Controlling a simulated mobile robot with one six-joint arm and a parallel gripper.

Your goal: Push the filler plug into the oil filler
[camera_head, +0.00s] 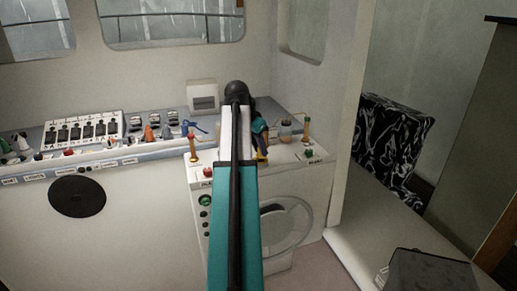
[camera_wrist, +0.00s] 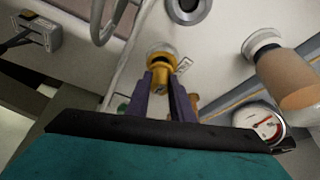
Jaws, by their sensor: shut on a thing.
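My gripper (camera_wrist: 164,88) is shut on the yellow filler plug (camera_wrist: 160,68), with one dark finger on each side of it in the wrist view. A pale round rim shows just beyond the plug; I cannot tell whether it is the oil filler or whether the plug touches it. A grey ring with a dark hole (camera_wrist: 187,8) lies farther off at the top edge. In the head view the yellow plug (camera_head: 262,155) is a small patch at the white cabinet's top, right of my teal arm, which hides much of the area.
A tan cylinder with a pale cap (camera_wrist: 286,75) and a round gauge (camera_wrist: 262,124) are right of my gripper. A curved metal handle (camera_wrist: 113,22) is at upper left. A red-topped post (camera_head: 192,147) and a small jar (camera_head: 285,131) stand near the cabinet top. A switch panel (camera_head: 84,129) lies left.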

